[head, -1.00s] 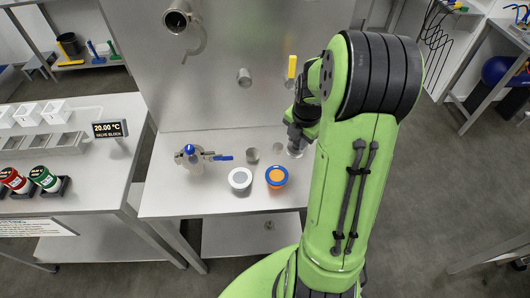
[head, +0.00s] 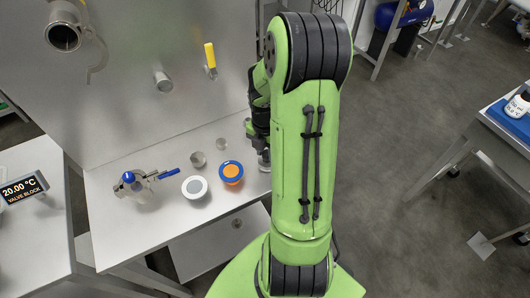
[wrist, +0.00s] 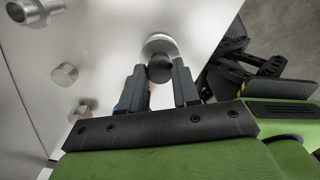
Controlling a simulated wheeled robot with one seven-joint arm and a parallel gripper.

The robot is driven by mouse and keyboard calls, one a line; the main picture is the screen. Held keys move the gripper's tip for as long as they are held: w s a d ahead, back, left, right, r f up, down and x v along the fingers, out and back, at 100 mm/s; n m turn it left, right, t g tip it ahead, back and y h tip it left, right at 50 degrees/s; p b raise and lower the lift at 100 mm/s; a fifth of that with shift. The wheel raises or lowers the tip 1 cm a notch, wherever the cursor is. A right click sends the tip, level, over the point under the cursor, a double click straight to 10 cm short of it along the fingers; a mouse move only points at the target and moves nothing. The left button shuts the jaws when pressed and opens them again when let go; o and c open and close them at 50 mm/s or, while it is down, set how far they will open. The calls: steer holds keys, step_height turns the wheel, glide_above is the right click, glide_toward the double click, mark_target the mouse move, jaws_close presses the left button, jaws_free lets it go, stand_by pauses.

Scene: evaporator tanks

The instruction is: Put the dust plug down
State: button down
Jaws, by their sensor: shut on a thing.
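My gripper (wrist: 159,72) is shut on the dust plug, a dark knob with a round silver disc (wrist: 160,44) at its far end, in the upper middle of the wrist view. In the head view my gripper is mostly hidden behind my green arm. A pale silvery part of the plug (head: 264,158) shows below it, over the right end of the steel bench (head: 150,225). I cannot tell whether the plug touches the bench.
On the bench stand a blue-handled valve (head: 140,184), a white-rimmed round piece (head: 195,188), a blue-and-orange one (head: 231,173) and small metal cylinders (head: 198,159). A pipe (head: 63,37), a stub (head: 162,82) and a yellow handle (head: 210,56) project from the back panel.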

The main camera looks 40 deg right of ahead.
mark_target(265, 154)
steer(key=shift+f, duration=0.35)
steer(key=c, duration=0.8)
jaws_free()
steer(key=shift+r, duration=0.15)
steer(key=a+r+m+t+p, duration=0.1)
steer(key=a+r+m+p, duration=0.3)
steer(key=r, duration=1.2)
steer(key=s+a+r+m+t, duration=0.1)
steer(key=s+a+r+m, duration=0.1)
steer(key=a+m, duration=0.3)
steer(key=s+a+r+m+t, duration=0.2)
steer(key=s+a+m, duration=0.3)
steer(key=m, duration=0.1)
steer(key=s+a+r+m+t+b, duration=0.1)
steer(key=s+a+r+m, duration=0.1)
steer(key=a+m, duration=0.3)
steer(key=shift+s+a+r+m+t, duration=0.15)
steer(key=shift+s+a+r+m, duration=0.05)
steer(key=shift+s, duration=0.2)
steer(key=shift+s+a+r+m+t, duration=0.15)
steer(key=shift+s+a+r+m, duration=0.05)
steer(key=shift+s, duration=0.15)
